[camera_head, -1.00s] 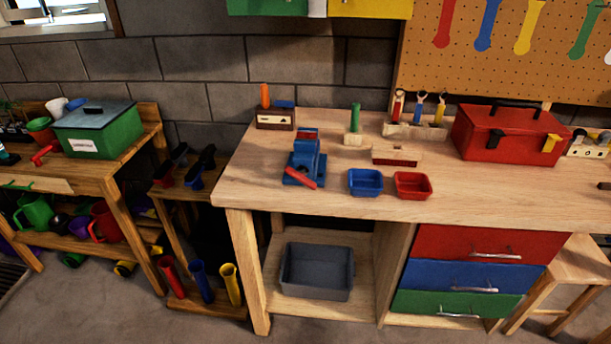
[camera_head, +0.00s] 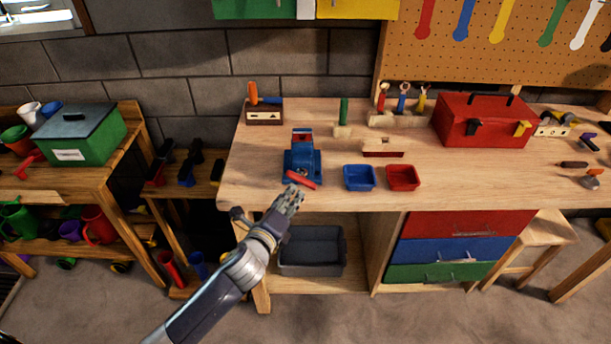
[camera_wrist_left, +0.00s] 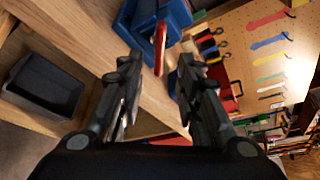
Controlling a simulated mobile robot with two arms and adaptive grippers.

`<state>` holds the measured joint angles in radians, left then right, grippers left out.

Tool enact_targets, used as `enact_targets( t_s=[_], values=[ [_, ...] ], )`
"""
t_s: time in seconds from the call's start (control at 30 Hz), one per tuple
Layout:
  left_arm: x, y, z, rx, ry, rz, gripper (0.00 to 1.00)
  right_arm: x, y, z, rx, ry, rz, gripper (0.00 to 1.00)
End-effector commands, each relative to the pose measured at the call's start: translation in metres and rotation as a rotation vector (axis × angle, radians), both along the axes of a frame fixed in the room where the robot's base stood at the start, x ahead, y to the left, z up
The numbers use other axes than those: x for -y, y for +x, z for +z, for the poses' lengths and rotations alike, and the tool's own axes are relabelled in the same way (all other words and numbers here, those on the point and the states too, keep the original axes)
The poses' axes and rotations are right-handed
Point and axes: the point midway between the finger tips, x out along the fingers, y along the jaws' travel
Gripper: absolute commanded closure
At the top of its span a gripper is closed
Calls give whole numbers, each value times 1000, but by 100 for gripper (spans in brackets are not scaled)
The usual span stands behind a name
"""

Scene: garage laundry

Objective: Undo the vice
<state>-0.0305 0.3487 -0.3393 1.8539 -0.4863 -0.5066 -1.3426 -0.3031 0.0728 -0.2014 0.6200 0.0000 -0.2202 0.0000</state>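The blue vice (camera_head: 302,160) stands on the left front part of the workbench, with a red handle (camera_head: 301,180) slanting across its front. My left gripper (camera_head: 292,195) is just in front of the bench edge, close below the red handle. In the left wrist view the vice (camera_wrist_left: 140,18) is at the top, and its red handle (camera_wrist_left: 160,45) points down toward the gap between the fingers. The left gripper (camera_wrist_left: 157,80) is open and empty there, with the handle apparently beyond the fingertips. I cannot tell whether the vice jaws hold anything. My right gripper is not in view.
A blue bin (camera_head: 359,177) and a red bin (camera_head: 402,178) sit right of the vice. A red toolbox (camera_head: 485,122) stands farther right. The workbench (camera_head: 250,195) has a front edge near my arm. A grey tub (camera_head: 312,262) is on the shelf below.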

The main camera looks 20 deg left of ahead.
Motion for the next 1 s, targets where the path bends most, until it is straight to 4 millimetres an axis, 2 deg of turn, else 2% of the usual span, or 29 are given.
enact_targets(
  t_s=[0.27,0.6,0.8,1.0],
  values=[
    [2,38,-8,0,-4,2,68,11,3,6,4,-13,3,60],
    [4,86,-20,-1,-5,2,68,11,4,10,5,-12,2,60],
    [4,99,-24,-2,-6,1,68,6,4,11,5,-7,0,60],
    [4,101,-25,-2,-5,1,68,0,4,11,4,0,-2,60]
  ],
)
